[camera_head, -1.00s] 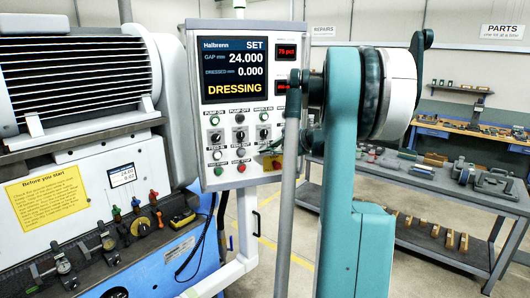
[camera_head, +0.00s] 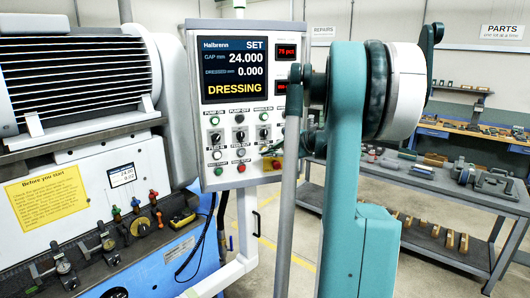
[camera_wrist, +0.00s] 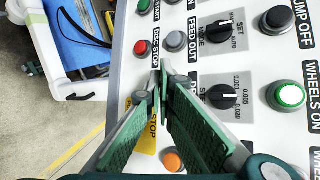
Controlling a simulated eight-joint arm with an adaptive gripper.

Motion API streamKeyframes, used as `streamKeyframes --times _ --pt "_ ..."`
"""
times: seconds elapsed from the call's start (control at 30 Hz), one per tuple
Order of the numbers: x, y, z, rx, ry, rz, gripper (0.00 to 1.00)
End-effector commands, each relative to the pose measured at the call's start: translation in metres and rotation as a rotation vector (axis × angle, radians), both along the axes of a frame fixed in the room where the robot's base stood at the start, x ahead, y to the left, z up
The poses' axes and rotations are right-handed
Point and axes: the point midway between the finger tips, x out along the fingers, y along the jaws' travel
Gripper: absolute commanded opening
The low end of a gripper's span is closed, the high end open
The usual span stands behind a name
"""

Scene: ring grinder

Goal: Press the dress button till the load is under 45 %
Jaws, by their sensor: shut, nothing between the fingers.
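The control panel (camera_head: 208,112) has a screen (camera_head: 231,70) reading GAP 24.000, DRESSED 0.000 and DRESSING. The upper red readout (camera_head: 288,52) seems to show 75 pct; the lower one (camera_head: 281,86) is partly hidden by my arm. My gripper (camera_wrist: 160,72) is shut and empty, its green fingers pointing at the panel's lower buttons. Its tips are close to the face beside a grey button (camera_wrist: 174,41) and a red button (camera_wrist: 140,46); contact cannot be told. No button clearly labelled dress is legible; the fingers cover part of that area.
Knobs (camera_wrist: 222,96) and a lit green button (camera_wrist: 290,95) are nearby. The grinder (camera_head: 80,90) stands left; a grey bench (camera_head: 450,190) with parts stands right.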

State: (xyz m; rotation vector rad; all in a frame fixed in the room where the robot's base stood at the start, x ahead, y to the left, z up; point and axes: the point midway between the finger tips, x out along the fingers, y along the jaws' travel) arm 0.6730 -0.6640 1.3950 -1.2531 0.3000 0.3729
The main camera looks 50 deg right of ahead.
Motion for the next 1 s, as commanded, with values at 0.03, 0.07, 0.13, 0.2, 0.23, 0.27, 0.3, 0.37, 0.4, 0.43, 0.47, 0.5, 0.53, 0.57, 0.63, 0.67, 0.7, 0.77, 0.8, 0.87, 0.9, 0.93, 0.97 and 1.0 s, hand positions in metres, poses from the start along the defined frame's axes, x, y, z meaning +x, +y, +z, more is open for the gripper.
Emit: streamKeyframes --times 0.03,0.07,0.13,0.2,0.23,0.27,0.3,0.37,0.4,0.43,0.47,0.5,0.53,0.57,0.63,0.67,0.7,0.77,0.8,0.87,0.9,0.93,0.97,1.0 --pt "-0.003 0.002 0.000 0.000 0.000 0.000 0.00" --pt "-0.005 0.003 0.000 0.000 0.000 0.000 0.00" --pt "-0.009 0.006 0.000 0.000 0.000 0.000 0.00" --pt "-0.013 0.009 0.000 0.000 0.000 0.000 0.00" --pt "-0.015 0.010 0.000 0.000 0.000 0.000 0.00" --pt "-0.017 0.011 0.000 0.000 0.000 0.000 0.00" --pt "-0.019 0.013 0.000 0.000 0.000 -0.001 0.00" --pt "-0.023 0.014 0.000 0.000 -0.001 -0.001 0.00" --pt "-0.025 0.016 0.000 0.000 -0.001 -0.001 0.00" --pt "-0.027 0.017 0.000 0.000 -0.001 -0.001 0.00" --pt "-0.028 0.018 0.000 0.000 -0.001 -0.001 0.00" --pt "-0.030 0.019 0.000 0.000 -0.001 -0.001 0.00" --pt "-0.031 0.020 0.000 0.000 -0.001 -0.001 0.00" --pt "-0.032 0.020 0.000 0.000 -0.001 -0.001 0.00" --pt "-0.034 0.022 0.000 0.000 0.000 -0.001 0.00" --pt "-0.034 0.022 0.000 0.000 0.000 -0.001 0.00" --pt "-0.034 0.022 0.000 0.000 0.000 -0.001 0.00" --pt "-0.034 0.022 0.000 0.000 0.000 -0.001 0.00" --pt "-0.034 0.022 0.000 0.000 0.000 0.000 0.00" --pt "-0.034 0.022 0.000 0.000 0.000 0.000 0.00" --pt "-0.034 0.022 0.000 0.000 0.000 0.000 0.00" --pt "-0.034 0.022 0.000 0.000 0.000 0.000 0.00" --pt "-0.034 0.022 0.000 0.000 0.000 0.000 0.00" --pt "-0.034 0.022 0.000 0.000 0.000 0.000 0.00"
